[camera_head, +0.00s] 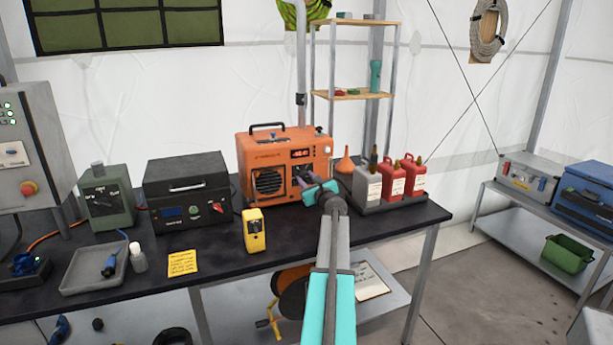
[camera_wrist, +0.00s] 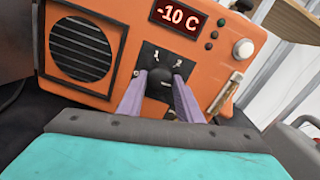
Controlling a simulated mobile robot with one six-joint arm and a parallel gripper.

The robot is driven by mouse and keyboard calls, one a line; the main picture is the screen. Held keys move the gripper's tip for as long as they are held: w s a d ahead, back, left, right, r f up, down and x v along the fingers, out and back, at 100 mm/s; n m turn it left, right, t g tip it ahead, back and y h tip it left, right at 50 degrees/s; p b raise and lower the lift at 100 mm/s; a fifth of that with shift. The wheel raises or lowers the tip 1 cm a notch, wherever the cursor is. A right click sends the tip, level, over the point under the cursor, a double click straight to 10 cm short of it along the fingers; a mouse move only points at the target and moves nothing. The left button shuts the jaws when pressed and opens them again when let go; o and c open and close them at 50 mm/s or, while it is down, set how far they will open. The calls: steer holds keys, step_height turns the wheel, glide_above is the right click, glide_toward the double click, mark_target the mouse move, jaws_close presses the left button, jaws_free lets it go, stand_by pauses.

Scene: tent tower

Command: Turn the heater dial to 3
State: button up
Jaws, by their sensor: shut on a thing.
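The orange heater (camera_head: 270,150) stands on the dark table with a round grille and a lit display. In the wrist view the heater (camera_wrist: 115,20) fills the upper part, and its display (camera_wrist: 179,16) reads -10 C. The black dial (camera_wrist: 160,84) sits on a dark plate below the display. My gripper (camera_wrist: 161,92) has its two purple fingers closed on either side of the dial. In the head view my gripper (camera_head: 303,181) reaches the heater's front.
Red and grey jerrycans (camera_head: 392,181) stand right of the heater, with an orange funnel (camera_head: 345,163) behind. A yellow device (camera_head: 254,231) stands in front of the heater at left. A black box unit (camera_head: 188,190) is farther left. A shelf (camera_head: 350,95) rises behind.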

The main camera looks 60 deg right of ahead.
steer(key=shift+s+f+m, duration=0.1)
steer(key=shift+f+m, duration=0.05)
steer(key=shift+m, duration=0.45)
steer(key=o, duration=1)
steer(key=shift+o, duration=0.2)
steer(key=b+v, duration=0.1)
steer(key=v, duration=1.3)
